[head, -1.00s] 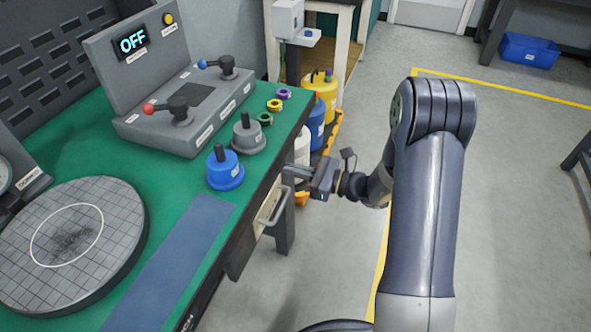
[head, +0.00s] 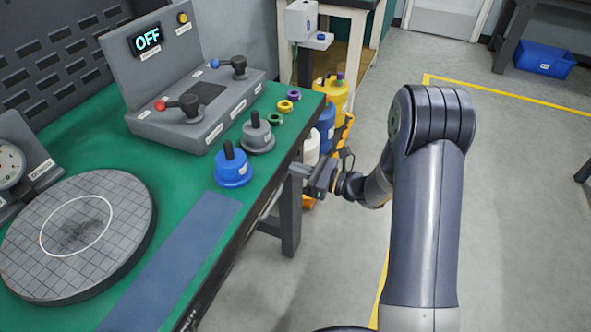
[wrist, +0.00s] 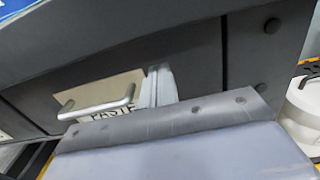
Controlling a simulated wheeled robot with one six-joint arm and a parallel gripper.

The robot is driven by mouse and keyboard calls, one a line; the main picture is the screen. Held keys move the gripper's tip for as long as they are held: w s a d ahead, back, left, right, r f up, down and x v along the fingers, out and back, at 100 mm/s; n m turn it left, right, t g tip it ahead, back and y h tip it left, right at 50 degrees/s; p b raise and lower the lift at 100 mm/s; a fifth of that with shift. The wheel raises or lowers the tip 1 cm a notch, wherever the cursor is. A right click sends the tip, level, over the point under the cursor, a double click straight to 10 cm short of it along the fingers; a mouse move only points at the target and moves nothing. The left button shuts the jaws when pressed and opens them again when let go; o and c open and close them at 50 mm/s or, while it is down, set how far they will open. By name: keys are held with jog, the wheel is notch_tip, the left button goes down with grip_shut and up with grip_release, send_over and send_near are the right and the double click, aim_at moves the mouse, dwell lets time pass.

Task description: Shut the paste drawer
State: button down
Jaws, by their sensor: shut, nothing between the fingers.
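The paste drawer shows in the wrist view as a pale front (wrist: 104,91) with a silver bar handle (wrist: 97,103) and a partly covered "PASTE" label. Its front looks about level with the grey panel around it, though any small gap is hard to tell. In the head view only a bit of its handle (head: 271,203) shows under the bench edge. My gripper (head: 296,170) is shut and empty at the bench's front side. In the wrist view its fingers (wrist: 158,86) are together by the drawer front's right end, right of the handle; contact is unclear.
The green bench (head: 90,130) carries a round gridded plate (head: 115,245), a blue plug (head: 233,170), a grey plug (head: 257,135) and a control box (head: 190,130) reading OFF. Several bottles stand beyond the bench end.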

jog(key=p+v, duration=0.1)
jog(key=v, duration=1.1)
jog(key=shift+d, duration=0.25)
jog(key=x, duration=1.3)
jog(key=shift+a+b, duration=0.3)
jog(key=shift+b, duration=0.1)
jog(key=shift+f, duration=0.1)
